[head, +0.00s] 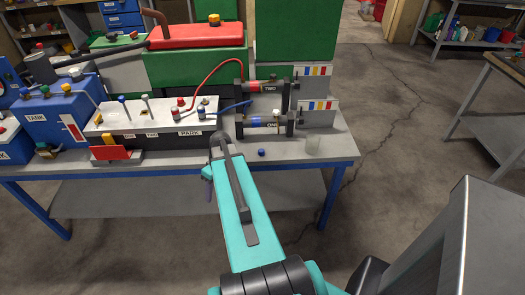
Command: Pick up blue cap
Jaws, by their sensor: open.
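A small blue cap (261,152) lies on the grey bench top (345,150), near its front edge. My teal arm reaches up from the bottom of the head view, with its upper end just left of the cap. My gripper (207,188) shows only as a small part at the left of the arm, by the bench's front edge. The arm hides most of it, and its fingertips cannot be made out. It is open, apart from the cap and to its left.
Behind are two cylinders, labelled TWO (268,87) and ONE (262,123), with red and blue hoses. A white-topped PARK station (150,115) stands left. Open floor lies right of the bench.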

